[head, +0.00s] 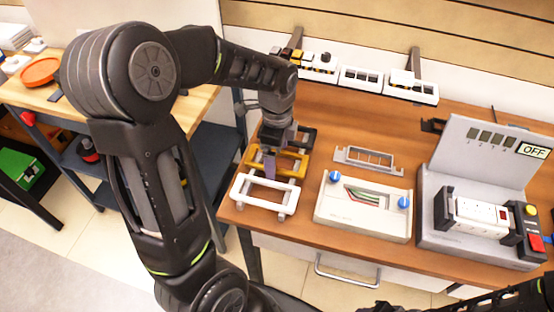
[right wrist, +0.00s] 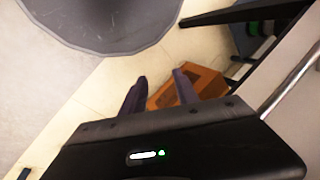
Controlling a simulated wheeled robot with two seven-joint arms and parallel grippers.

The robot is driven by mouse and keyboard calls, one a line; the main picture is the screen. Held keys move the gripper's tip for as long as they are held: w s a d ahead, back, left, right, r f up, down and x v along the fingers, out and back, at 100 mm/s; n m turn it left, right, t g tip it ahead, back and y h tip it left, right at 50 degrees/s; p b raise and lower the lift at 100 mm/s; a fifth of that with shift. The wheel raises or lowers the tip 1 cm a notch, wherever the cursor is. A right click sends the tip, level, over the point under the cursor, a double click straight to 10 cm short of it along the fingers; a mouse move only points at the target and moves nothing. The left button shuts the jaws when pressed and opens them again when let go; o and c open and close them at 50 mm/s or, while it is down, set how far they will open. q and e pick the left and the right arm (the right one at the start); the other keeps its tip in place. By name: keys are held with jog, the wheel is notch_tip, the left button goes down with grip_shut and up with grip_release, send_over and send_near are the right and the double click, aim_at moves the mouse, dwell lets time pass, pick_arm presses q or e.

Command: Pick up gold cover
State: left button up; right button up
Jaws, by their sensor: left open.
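The gold cover (head: 289,172), a rectangular frame, lies on the wooden workbench between a white frame in front and a black frame behind. My left gripper (head: 270,162) points down at the left part of the gold cover and hides some of it. It is open; I cannot tell whether its fingers touch the cover. My right gripper (right wrist: 160,82) shows in the right wrist view with its two fingers apart and nothing between them, above the floor.
The white frame (head: 264,194) and black frame (head: 305,138) stand close to the gold cover. A white box with blue knobs (head: 362,206), a grey frame (head: 368,160) and a power-strip test station (head: 475,213) occupy the bench to the right.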

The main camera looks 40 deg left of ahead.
pick_arm(q)
jog(key=c, duration=1.4)
jog(key=shift+r, duration=0.15)
jog(key=shift+c, duration=0.3)
notch_tip(320, 180, up, 10)
dwell(0.4)
